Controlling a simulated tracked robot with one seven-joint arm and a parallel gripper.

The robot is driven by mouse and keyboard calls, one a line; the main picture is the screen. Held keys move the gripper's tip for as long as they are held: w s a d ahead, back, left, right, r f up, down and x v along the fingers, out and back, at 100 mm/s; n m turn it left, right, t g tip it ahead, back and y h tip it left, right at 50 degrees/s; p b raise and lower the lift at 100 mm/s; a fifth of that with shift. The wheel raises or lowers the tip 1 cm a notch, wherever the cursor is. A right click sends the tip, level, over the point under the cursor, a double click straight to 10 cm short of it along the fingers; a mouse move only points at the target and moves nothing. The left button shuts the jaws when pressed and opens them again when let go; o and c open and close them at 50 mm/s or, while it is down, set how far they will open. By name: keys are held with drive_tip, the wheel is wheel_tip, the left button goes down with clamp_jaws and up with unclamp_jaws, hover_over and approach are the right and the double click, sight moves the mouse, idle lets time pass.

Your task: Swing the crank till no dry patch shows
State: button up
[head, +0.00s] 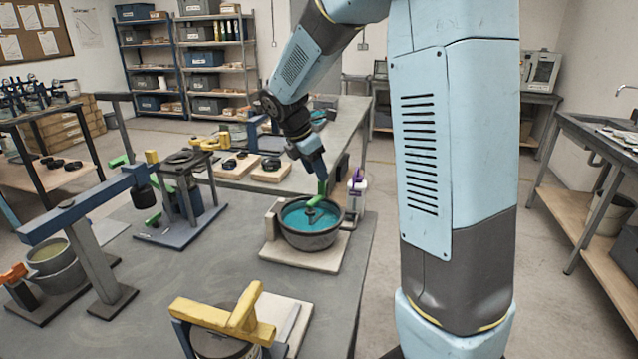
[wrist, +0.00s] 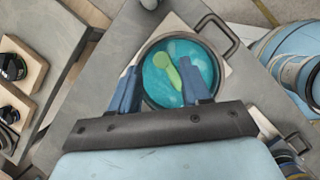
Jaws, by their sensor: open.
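A dark round bowl (head: 311,240) of teal contents (head: 296,214) stands on a pale board on the grey table. The crank's green handle (head: 321,188) rises over the bowl's back right part. In the wrist view the green crank (wrist: 187,78) lies across the teal, which shows paler streaks; I cannot tell whether these are dry patches. My gripper (head: 316,172) is above the bowl, close over the handle. In the wrist view its blue fingers (wrist: 164,78) are spread apart over the bowl, with part of the crank between them. I cannot tell whether a finger touches it.
A yellow-handled device (head: 222,318) stands at the table's front. A blue-beamed frame (head: 85,205) and a dark stand with green parts (head: 183,200) are to the left. A white bottle (head: 356,190) stands just right of the bowl. Bare table lies left of the bowl.

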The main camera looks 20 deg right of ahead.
drive_tip(key=shift+x, duration=2.6)
